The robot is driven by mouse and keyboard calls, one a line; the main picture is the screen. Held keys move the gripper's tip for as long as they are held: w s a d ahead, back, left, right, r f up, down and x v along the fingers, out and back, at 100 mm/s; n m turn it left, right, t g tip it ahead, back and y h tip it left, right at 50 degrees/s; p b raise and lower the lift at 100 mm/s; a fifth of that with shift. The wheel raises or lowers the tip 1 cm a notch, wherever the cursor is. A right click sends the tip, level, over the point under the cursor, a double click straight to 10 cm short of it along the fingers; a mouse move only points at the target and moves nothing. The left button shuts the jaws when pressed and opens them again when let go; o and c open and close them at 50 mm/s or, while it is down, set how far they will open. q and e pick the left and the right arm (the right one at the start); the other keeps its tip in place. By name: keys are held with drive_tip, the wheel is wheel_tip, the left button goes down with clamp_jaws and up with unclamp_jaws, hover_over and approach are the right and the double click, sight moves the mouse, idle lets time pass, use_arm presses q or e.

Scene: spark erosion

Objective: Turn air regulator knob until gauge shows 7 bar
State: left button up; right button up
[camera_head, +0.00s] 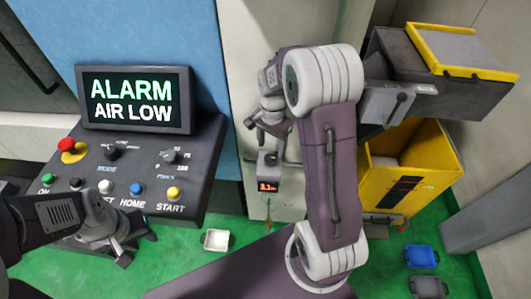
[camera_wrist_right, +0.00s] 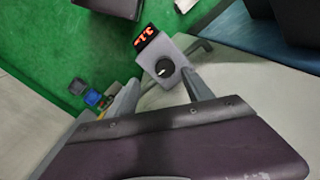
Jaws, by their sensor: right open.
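The air regulator is a grey box (camera_head: 268,161) on the pale machine column, with a dark round knob (camera_wrist_right: 165,68) that has a white pointer mark. Its small red digital gauge (camera_head: 267,187) reads 3.1; it also shows in the right wrist view (camera_wrist_right: 145,36). My right gripper (camera_head: 269,130) is just above the regulator in the head view. In the right wrist view its open fingers (camera_wrist_right: 162,80) stand either side of the knob's line, with nothing gripped; contact with the knob cannot be told. My left gripper (camera_head: 138,248) is open and empty by the control panel's front.
The control panel (camera_head: 195,150) has coloured buttons and a red emergency stop (camera_head: 68,146). Its screen (camera_head: 134,101) reads "ALARM AIR LOW". A yellow bin (camera_head: 445,160) stands right.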

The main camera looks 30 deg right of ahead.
sight(270, 157)
drive_tip(key=f, duration=0.4)
drive_tip(key=w+f, duration=0.1)
drive_tip(key=f, duration=0.2)
drive_tip(key=shift+w, duration=0.1)
drive_tip(key=shift+s+f, duration=0.2)
drive_tip(key=shift+f, duration=0.05)
drive_tip(key=shift+w, duration=0.15)
drive_tip(key=c, duration=0.5)
clamp_jaws()
